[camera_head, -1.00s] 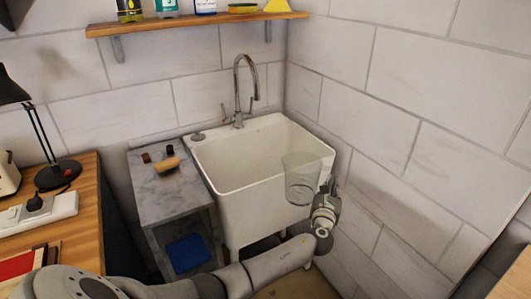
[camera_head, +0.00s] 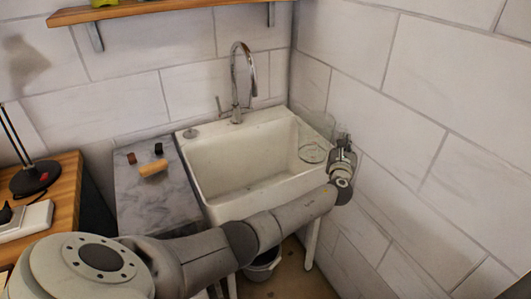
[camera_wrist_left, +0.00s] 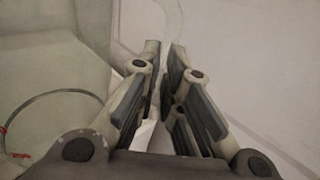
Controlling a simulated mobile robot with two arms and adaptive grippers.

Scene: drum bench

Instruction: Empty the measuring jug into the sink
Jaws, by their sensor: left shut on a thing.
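The clear measuring jug (camera_head: 314,137) is over the right rim of the white sink (camera_head: 262,199), close to the tiled wall. It looks near upright, though its see-through sides make the tilt hard to judge. I cannot tell what it contains. My left gripper (camera_head: 342,147) is on the jug's right side, shut on its handle. In the left wrist view, the gripper fingers (camera_wrist_left: 163,62) close around a pale curved handle (camera_wrist_left: 176,18). A round edge of the jug (camera_wrist_left: 52,92) with red marks shows at the left there. My right gripper is out of view.
The tap (camera_head: 236,85) rises at the sink's back. A marble-topped stand (camera_head: 160,200) holding a brush (camera_head: 153,169) and two small dark items is at the left. A bucket (camera_head: 263,264) stands below the sink. The tiled wall (camera_head: 420,150) is close on the right.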

